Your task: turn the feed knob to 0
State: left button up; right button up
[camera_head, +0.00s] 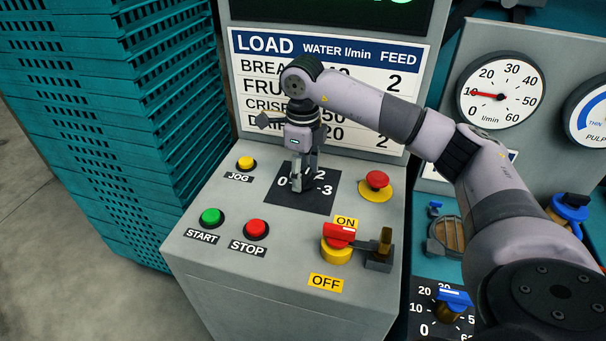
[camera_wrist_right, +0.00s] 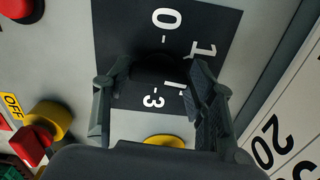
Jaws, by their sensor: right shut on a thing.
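The feed dial plate (camera_head: 310,205) is a black square with white numbers on the sloped grey console. It also shows in the right wrist view (camera_wrist_right: 115,25), with 0, 1 and 3 readable. My right gripper (camera_head: 298,186) points down at the middle of the plate. In the right wrist view its two fingers (camera_wrist_right: 160,72) stand on either side of the dark feed knob (camera_wrist_right: 158,68), shut on it. The knob is black on black and mostly hidden, so I cannot tell which number it points to. My left gripper is not in view.
Around the plate are a yellow jog button (camera_head: 246,162), a green start button (camera_head: 211,216), a red stop button (camera_head: 255,228), a red emergency button (camera_head: 377,181) and a red on/off switch (camera_head: 340,235). A load chart (camera_head: 262,43) stands behind. Teal crates (camera_head: 130,120) are stacked at left.

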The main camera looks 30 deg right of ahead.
aim_at(304, 177)
jog(key=n+b, duration=0.1)
jog(key=n, duration=0.3)
jog(key=shift+n, duration=0.3)
jog(key=n+b, duration=0.2)
jog(key=n, duration=0.3)
jog(key=shift+s+a+n, duration=0.1)
jog(key=shift+n, duration=0.2)
jog(key=n+b, duration=0.1)
jog(key=n, duration=0.3)
jog(key=shift+s, duration=0.1)
jog(key=n, duration=0.4)
jog(key=shift+r+n+b, duration=0.1)
jog(key=shift+n+b, duration=0.2)
jog(key=shift+b, duration=0.05)
jog(key=shift+s, duration=0.1)
jog(key=o, duration=1.1)
jog(key=shift+o, duration=0.2)
notch_tip(304, 177, up, 12)
